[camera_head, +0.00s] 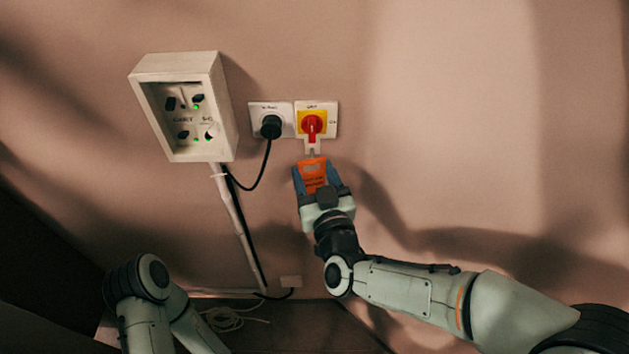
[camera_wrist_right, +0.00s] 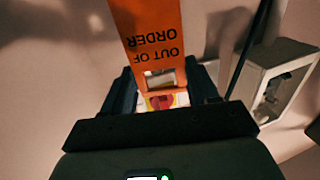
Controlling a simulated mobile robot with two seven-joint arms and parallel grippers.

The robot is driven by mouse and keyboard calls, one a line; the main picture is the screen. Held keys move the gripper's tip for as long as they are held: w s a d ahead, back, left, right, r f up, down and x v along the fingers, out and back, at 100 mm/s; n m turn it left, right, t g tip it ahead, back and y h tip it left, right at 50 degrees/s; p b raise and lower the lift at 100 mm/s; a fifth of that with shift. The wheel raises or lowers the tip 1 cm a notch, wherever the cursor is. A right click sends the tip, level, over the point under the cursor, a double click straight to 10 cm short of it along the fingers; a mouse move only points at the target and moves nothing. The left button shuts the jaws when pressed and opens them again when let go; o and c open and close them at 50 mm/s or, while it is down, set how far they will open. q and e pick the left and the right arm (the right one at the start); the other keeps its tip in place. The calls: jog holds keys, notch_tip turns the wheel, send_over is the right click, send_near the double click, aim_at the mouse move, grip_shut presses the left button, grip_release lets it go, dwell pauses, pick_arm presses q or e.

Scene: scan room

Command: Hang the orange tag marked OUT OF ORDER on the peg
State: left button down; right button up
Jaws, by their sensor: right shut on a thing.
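The orange tag (camera_head: 314,180) is in my right gripper (camera_head: 315,166), close below the red and yellow rotary switch (camera_head: 312,125) on the wall. In the right wrist view the tag (camera_wrist_right: 155,22) reads OUT OF ORDER upside down, has a rectangular opening, and lies between the two dark fingers (camera_wrist_right: 163,76). A small pale bracket (camera_head: 312,145) under the switch appears to carry the peg. The tag's upper edge is very near it in the head view; I cannot tell whether they touch. My left arm shows at the lower left, its gripper out of view.
Left of the switch is a socket (camera_head: 284,113) with a black plug (camera_head: 271,126) and hanging cable. A pale control box (camera_head: 183,108) juts from the wall further left. The wall right of the switch is clear.

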jog(key=shift+w+f+b, duration=0.25)
jog(key=shift+w, duration=0.7)
jog(key=shift+w+f+b, duration=0.25)
jog(key=shift+w, duration=0.7)
jog(key=shift+w, duration=0.1)
jog(key=o, duration=1.1)
jog(key=shift+d, duration=0.1)
jog(key=v, duration=1.3)
jog(key=shift+s+b, duration=0.3)
jog(key=shift+b, duration=0.1)
